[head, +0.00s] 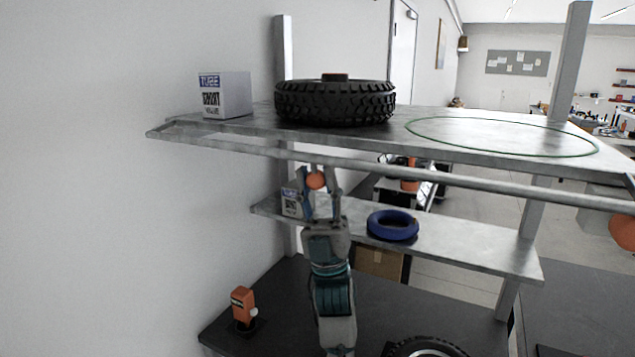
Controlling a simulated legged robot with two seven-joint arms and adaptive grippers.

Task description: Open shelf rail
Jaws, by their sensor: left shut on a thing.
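The shelf rail (440,172) is a long grey metal bar along the front of the top shelf (400,130). At its left end it stands out a little in front of the shelf edge. My left gripper (322,168) reaches up from below and is shut on the rail, left of its middle. The fingertips partly hide the bar there. At the right picture edge, a grey and orange part (624,232) just below the rail looks like part of my right gripper. It is cut off, so its fingers cannot be made out.
On the top shelf are a white tube box (224,95), a black tire (335,102) and a green ring (500,150). The middle shelf (470,250) holds a blue ring (392,225) and a small box behind my gripper. An orange device (243,307) stands on the dark lower surface.

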